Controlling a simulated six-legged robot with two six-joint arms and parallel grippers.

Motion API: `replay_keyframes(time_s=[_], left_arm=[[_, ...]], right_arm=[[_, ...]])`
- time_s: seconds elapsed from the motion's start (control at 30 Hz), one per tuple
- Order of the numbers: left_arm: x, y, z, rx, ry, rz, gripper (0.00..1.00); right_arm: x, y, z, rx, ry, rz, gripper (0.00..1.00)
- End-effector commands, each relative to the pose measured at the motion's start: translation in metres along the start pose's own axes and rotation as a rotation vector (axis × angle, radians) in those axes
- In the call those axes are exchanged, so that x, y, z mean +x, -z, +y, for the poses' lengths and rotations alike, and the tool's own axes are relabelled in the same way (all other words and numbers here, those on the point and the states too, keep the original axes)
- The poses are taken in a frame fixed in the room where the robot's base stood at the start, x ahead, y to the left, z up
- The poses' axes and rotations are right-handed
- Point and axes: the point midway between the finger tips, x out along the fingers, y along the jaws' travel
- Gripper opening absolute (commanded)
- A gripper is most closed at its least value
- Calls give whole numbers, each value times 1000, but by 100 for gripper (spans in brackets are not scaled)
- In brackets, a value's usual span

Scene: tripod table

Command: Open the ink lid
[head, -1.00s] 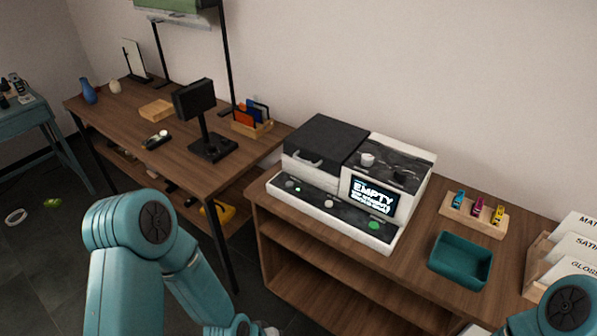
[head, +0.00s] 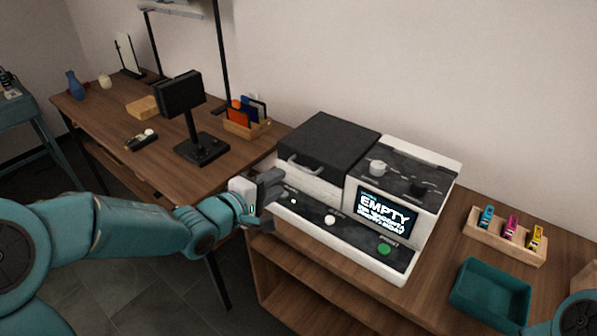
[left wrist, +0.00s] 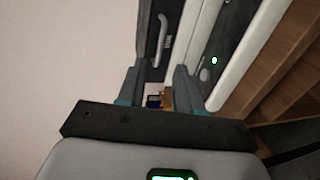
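The white printer (head: 375,262) stands on the wooden desk, and its screen (head: 388,213) reads EMPTY. A black lid (head: 325,145) covers its left part and lies shut, with a pale bar handle (head: 305,167) on its front face. The handle also shows in the left wrist view (left wrist: 160,38), beside small lettering. My left gripper (head: 275,190) is in front of the printer's left corner, a little left of and below the handle. Its two fingers (left wrist: 160,85) are apart with nothing held between them. My right gripper is out of view.
Ink cartridges stand in a wooden holder (head: 504,238) right of the printer, with a teal tray (head: 490,290) in front. A wooden card box (head: 246,125) and a monitor on a stand (head: 190,108) are on the left table. Two knobs sit on the printer's right top.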

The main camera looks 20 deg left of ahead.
Motion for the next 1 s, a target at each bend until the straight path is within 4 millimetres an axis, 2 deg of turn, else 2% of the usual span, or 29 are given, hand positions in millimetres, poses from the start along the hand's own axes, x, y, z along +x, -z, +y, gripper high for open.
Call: replay_keyframes(time_s=[0.03, 0.2, 0.4, 0.53, 0.8, 0.83, 0.93, 1.0], left_arm=[[12, -2, -2, 0, 2, -4, 35], [50, -1, -1, 1, 1, -3, 35], [81, 0, 0, 1, 1, -2, 35], [90, 1, 0, 1, 1, -1, 35], [94, 2, 0, 1, 1, -1, 35], [94, 2, 0, 1, 1, -1, 32], [94, 2, 0, 1, 1, -1, 0], [94, 2, 0, 1, 1, -1, 0]], right_arm=[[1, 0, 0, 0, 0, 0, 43], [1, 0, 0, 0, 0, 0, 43], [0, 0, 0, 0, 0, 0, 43], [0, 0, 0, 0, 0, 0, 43], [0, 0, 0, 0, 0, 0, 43], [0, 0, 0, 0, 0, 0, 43], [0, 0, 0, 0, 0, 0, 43], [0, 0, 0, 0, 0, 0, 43]])
